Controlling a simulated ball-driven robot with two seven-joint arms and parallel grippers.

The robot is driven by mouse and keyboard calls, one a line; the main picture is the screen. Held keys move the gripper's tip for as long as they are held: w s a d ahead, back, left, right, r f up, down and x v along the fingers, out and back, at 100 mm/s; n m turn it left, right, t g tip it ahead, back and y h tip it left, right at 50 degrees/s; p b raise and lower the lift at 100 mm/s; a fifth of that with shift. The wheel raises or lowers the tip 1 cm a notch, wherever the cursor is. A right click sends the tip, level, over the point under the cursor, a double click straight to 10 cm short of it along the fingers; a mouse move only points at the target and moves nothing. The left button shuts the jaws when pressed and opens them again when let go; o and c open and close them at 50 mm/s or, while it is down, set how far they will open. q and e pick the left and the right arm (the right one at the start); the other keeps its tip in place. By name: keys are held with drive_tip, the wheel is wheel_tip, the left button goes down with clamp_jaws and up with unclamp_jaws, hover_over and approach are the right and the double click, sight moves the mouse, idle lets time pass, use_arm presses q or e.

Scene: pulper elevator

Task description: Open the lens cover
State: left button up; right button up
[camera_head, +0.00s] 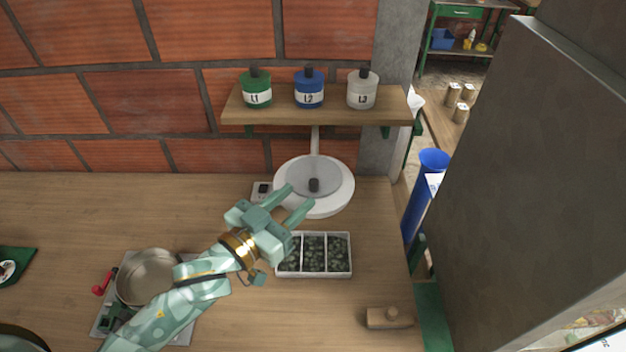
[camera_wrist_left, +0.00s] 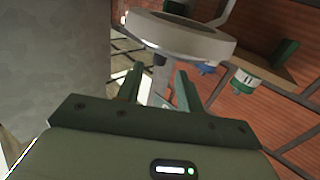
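A white round lamp-like ring (camera_head: 345,187) stands at the back of the wooden bench, on a white arm. A grey translucent disc, the lens cover (camera_head: 314,170), lies over its middle, with a dark knob (camera_head: 314,185) on it. My left gripper (camera_head: 297,197) is open and empty, its fingertips just in front and left of the knob. I cannot tell if they touch anything. The left wrist view shows the two parted fingers (camera_wrist_left: 159,85) with the white ring (camera_wrist_left: 180,35) beyond them. My right gripper is not seen.
A white tray (camera_head: 314,276) with divided dark contents lies below the gripper. A shelf (camera_head: 316,115) with green, blue and white bottles hangs above the ring. A metal pan (camera_head: 146,277) is at left, a wooden block (camera_head: 389,317) at right front. A grey panel (camera_head: 520,170) stands right.

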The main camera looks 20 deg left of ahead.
sight(311, 187)
use_arm(q)
drive_tip(key=x, duration=0.6)
drive_tip(key=shift+w+d, duration=0.1)
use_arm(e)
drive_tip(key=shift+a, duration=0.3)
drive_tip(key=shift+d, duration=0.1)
